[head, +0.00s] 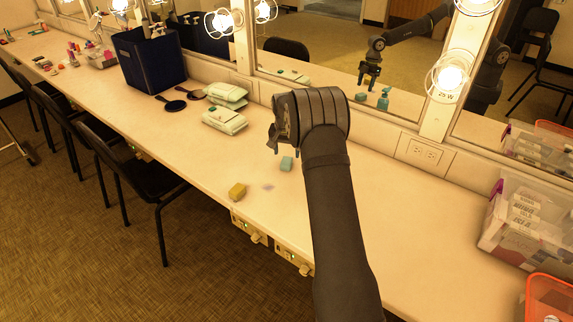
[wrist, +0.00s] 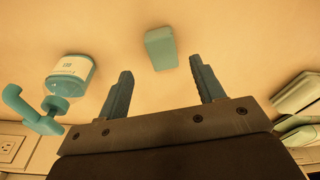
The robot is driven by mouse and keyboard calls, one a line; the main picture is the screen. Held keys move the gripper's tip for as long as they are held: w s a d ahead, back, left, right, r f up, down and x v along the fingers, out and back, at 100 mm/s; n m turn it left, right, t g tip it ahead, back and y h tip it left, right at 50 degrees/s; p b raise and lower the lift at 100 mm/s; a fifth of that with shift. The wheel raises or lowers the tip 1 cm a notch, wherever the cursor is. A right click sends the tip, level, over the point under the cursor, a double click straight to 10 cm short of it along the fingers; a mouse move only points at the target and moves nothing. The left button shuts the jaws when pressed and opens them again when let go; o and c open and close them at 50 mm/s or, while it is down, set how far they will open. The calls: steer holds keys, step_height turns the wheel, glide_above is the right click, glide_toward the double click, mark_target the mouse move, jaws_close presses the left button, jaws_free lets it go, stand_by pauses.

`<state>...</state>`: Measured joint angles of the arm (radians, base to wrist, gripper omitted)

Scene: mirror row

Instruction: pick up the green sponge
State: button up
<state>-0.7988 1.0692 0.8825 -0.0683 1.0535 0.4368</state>
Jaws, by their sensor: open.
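The green sponge (head: 286,163) is a small teal block on the white counter, just below my gripper (head: 274,140) in the head view. In the wrist view the sponge (wrist: 161,47) lies beyond and between the two fingertips of my gripper (wrist: 160,66). The fingers are apart with nothing held between them. In the head view my arm hides part of the counter to the right of the sponge.
A yellow block (head: 237,191) lies near the counter's front edge. A teal pump bottle (wrist: 68,85) stands left of the fingers in the wrist view. White-green packs (head: 225,121), dark hand mirrors (head: 172,104) and a navy bin (head: 148,58) stand farther left; a clear box (head: 530,225) is at right.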

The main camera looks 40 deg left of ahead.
mark_target(286, 161)
steer(key=shift+w+a+f, duration=0.1)
steer(key=shift+w+f, duration=0.05)
steer(key=shift+f, duration=0.85)
steer(key=shift+w+a+f, duration=0.1)
steer(key=shift+a+f, duration=0.05)
steer(key=shift+f, duration=0.8)
steer(key=shift+w+a+f, duration=0.1)
steer(key=shift+w+f, duration=0.05)
steer(key=shift+f, duration=0.85)
steer(key=c, duration=1.1)
step_height(286, 161, up, 10)
